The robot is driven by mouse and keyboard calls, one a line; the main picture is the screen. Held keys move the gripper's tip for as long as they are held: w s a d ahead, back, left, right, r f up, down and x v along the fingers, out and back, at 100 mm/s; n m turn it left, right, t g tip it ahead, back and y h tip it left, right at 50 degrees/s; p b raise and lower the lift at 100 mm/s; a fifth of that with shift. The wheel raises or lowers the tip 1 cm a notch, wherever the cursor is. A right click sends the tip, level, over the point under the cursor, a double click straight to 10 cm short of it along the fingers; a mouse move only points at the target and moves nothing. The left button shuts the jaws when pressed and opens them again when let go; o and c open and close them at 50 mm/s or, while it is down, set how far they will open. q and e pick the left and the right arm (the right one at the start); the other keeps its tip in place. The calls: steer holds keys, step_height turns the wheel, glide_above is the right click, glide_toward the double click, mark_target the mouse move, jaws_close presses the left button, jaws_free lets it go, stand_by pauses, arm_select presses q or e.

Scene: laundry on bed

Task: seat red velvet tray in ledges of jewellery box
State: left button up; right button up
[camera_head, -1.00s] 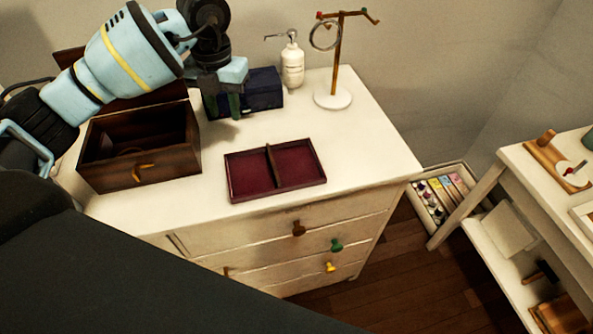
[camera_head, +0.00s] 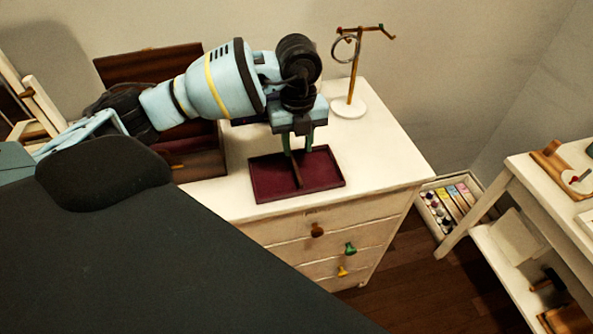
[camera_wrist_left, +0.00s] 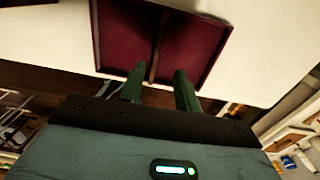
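The red velvet tray (camera_head: 268,180), dark-framed with a middle divider, lies flat on the white dresser top near its front edge. My left gripper (camera_head: 298,146) is over the tray's far part, pointing down with its green fingers apart. In the left wrist view the fingers (camera_wrist_left: 157,90) are on either side of the line of the tray's divider (camera_wrist_left: 159,45); nothing is held between them. The brown wooden jewellery box (camera_head: 205,165) stands left of the tray with its lid (camera_head: 150,65) raised. My left arm hides most of its inside and the ledges. My right gripper is not in view.
A stand with a ring (camera_head: 351,75) rises at the back of the dresser (camera_head: 385,150). The dresser top right of the tray is clear. A side table (camera_head: 530,165) and an open box of paints (camera_head: 447,205) are at the right.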

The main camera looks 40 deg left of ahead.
mark_target(295, 165)
arm_select(q)
steer(key=shift+s+a+f, duration=0.1)
steer(key=shift+a+f, duration=0.05)
steer(key=shift+f, duration=1.4)
steer(key=shift+s+a+f, duration=0.1)
steer(key=shift+f, duration=1.4)
jaws_close()
